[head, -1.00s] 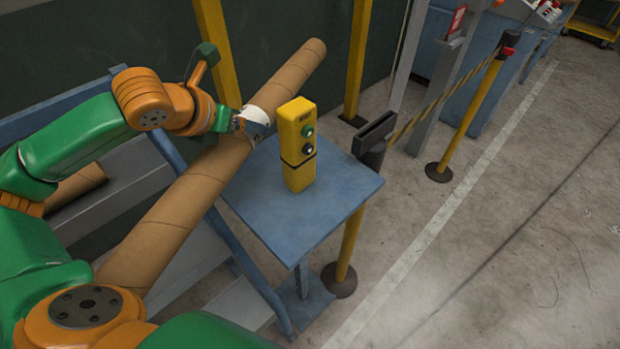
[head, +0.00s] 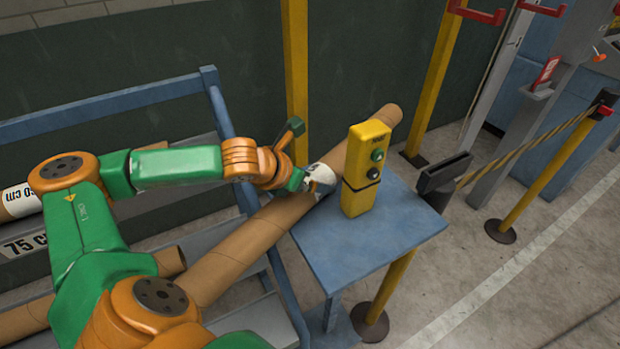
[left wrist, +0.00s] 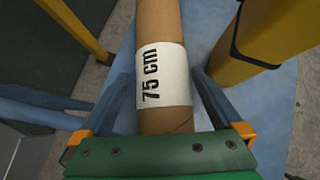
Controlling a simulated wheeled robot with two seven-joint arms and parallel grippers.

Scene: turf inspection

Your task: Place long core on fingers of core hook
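The long core is a brown cardboard tube (head: 250,242) slanting from lower left to upper right in the head view. Its near end is hidden behind my arm. My left gripper (head: 318,181) is at its white label, and in the left wrist view the label (left wrist: 162,75) reads "75 cm". There the left gripper (left wrist: 164,95) has one finger on each side of the tube, seemingly shut on it. Red brackets (head: 477,13) at the upper right may be the core hook's fingers; they are cut off by the frame. My right gripper is out of view.
A blue side table (head: 405,235) with a yellow button box (head: 365,178) stands close beside the tube. A blue rack (head: 110,107) with other tubes is at left. Yellow posts (head: 296,65) stand by the wall. A belt barrier (head: 545,160) is at right.

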